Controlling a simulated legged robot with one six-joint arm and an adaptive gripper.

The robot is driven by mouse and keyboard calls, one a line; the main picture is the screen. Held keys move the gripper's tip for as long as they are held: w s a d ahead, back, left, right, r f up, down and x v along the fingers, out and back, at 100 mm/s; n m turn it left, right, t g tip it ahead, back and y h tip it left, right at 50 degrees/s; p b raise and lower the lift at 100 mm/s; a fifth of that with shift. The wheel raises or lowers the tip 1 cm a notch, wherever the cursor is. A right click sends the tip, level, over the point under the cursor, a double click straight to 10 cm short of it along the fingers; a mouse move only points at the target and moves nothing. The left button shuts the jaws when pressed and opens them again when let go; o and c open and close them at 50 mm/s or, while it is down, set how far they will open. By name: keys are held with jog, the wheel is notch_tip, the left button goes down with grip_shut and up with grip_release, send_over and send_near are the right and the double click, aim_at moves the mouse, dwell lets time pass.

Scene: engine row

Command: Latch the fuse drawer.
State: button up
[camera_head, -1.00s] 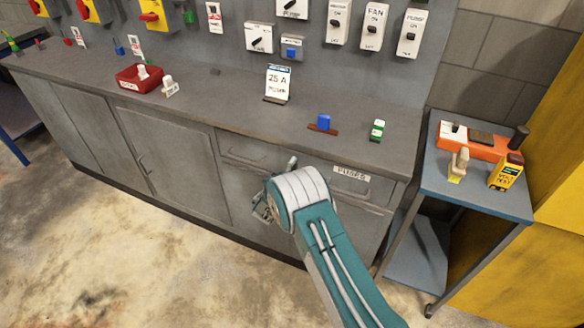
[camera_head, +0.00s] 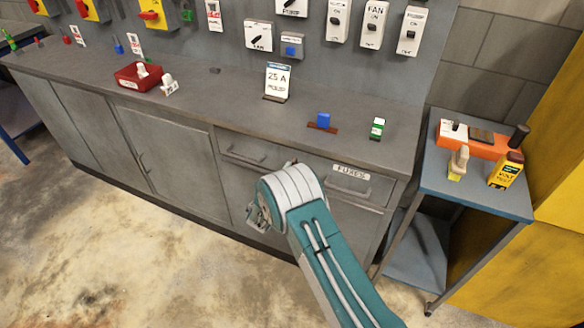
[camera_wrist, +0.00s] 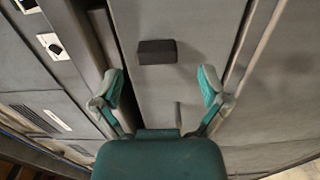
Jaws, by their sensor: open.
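The fuse drawer (camera_head: 384,191) is in the bench front below the right end of the worktop, with a white FUSES label (camera_head: 351,172) and a bar handle. It looks about flush with the bench front; whether it is latched I cannot tell. My gripper (camera_head: 257,213) is left of and below this drawer in the head view, partly hidden by my wrist. In the wrist view my gripper (camera_wrist: 162,86) has its two teal fingertips wide apart, with nothing between them. A dark block (camera_wrist: 157,51) shows on a grey panel beyond the fingertips; I cannot tell what it is.
A second drawer (camera_head: 240,150) is to the left of the fuse drawer. The worktop holds a red tray (camera_head: 128,80), a 25 A card (camera_head: 278,80), a blue piece (camera_head: 323,120) and a green-and-white piece (camera_head: 377,128). A blue cart (camera_head: 470,205) stands at the right. Floor at the left is clear.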

jog(key=v, duration=0.8)
jog(key=shift+s, duration=0.25)
jog(key=shift+a, duration=0.1)
jog(key=s+d+r+m+g+h, duration=0.2)
jog(key=s+d+r+m+g, duration=0.15)
jog(key=d+r, duration=0.35)
jog(key=s+d+r+m+g+h, duration=0.1)
jog(key=s+d+r+m+g, duration=0.2)
jog(key=d+r, duration=0.45)
jog(key=s+d+r+m+g+h, duration=0.25)
jog(key=d+r+g, duration=0.25)
jog(key=d+r, duration=0.25)
jog(key=s+d+r+m+g+y, duration=0.2)
jog(key=s+d+r+y, duration=0.1)
jog(key=s, duration=0.3)
jog(key=s+d+r+m+g+y, duration=0.1)
jog(key=s+d+r+y, duration=0.15)
jog(key=s, duration=0.45)
jog(key=s+a+r+m+t+y, duration=0.1)
jog(key=s+a+r+t+y, duration=0.2)
jog(key=s+y, duration=0.3)
jog(key=s, duration=0.5)
jog(key=shift+s+r+m, duration=0.2)
jog(key=shift+s+m, duration=0.15)
jog(key=shift+m, duration=0.05)
